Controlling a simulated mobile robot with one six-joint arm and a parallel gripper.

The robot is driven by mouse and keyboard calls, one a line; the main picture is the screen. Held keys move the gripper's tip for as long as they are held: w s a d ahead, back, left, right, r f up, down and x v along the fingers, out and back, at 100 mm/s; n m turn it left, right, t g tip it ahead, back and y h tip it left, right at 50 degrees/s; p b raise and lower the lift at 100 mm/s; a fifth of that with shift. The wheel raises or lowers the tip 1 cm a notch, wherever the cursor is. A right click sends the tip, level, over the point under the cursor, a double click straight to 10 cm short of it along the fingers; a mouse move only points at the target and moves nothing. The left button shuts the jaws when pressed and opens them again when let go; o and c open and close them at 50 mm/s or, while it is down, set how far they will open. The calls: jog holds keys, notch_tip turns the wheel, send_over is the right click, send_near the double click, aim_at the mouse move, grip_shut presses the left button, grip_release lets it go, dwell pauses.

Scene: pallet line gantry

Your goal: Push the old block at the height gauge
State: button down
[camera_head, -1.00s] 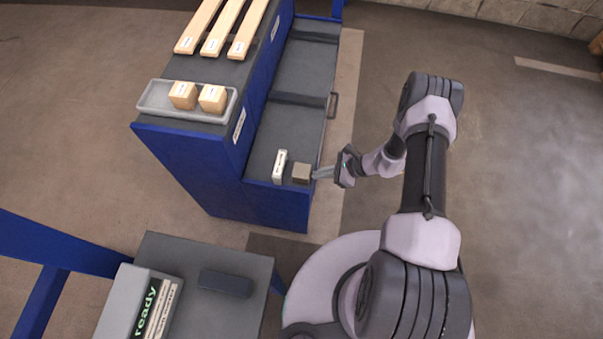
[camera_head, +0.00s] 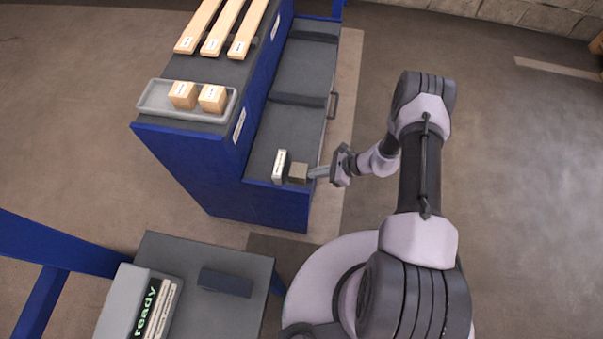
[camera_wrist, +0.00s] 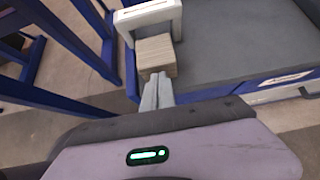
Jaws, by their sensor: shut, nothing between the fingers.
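The old block (camera_head: 298,173) is a small grey-brown weathered cube on the low dark shelf, near its front end. The height gauge (camera_head: 279,166) is a pale upright piece with a label, just left of the block. My gripper (camera_head: 313,173) is shut and empty, its fingertips at the block's right side. In the wrist view the block (camera_wrist: 156,54) stands between the white gauge (camera_wrist: 149,14) and my shut fingers (camera_wrist: 157,92). The fingertips look to be at the block's near face; contact is hard to tell. Block and gauge look very close or touching.
The shelf (camera_head: 296,128) belongs to a blue bench and is clear beyond the block. A grey tray (camera_head: 149,101) with two light wooden blocks (camera_head: 212,98) and several planks (camera_head: 222,28) lie on the higher top. A grey table (camera_head: 225,309) carries a "ready" display (camera_head: 146,306).

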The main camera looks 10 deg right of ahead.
aim_at(305, 171)
jog(key=shift+w+a, duration=0.3)
jog(key=shift+a, duration=0.65)
jog(key=shift+w+a, duration=0.3)
jog(key=shift+a, duration=0.65)
jog(key=s+d+b, duration=0.1)
jog(key=d, duration=0.4)
jog(key=shift+s+d, duration=0.4)
jog(key=s+d+r+p, duration=0.1)
jog(key=d+r+p, duration=0.2)
jog(key=r+p, duration=0.3)
notch_tip(305, 171, up, 4)
jog(key=shift+s+d, duration=0.15)
jog(key=shift+d, duration=0.25)
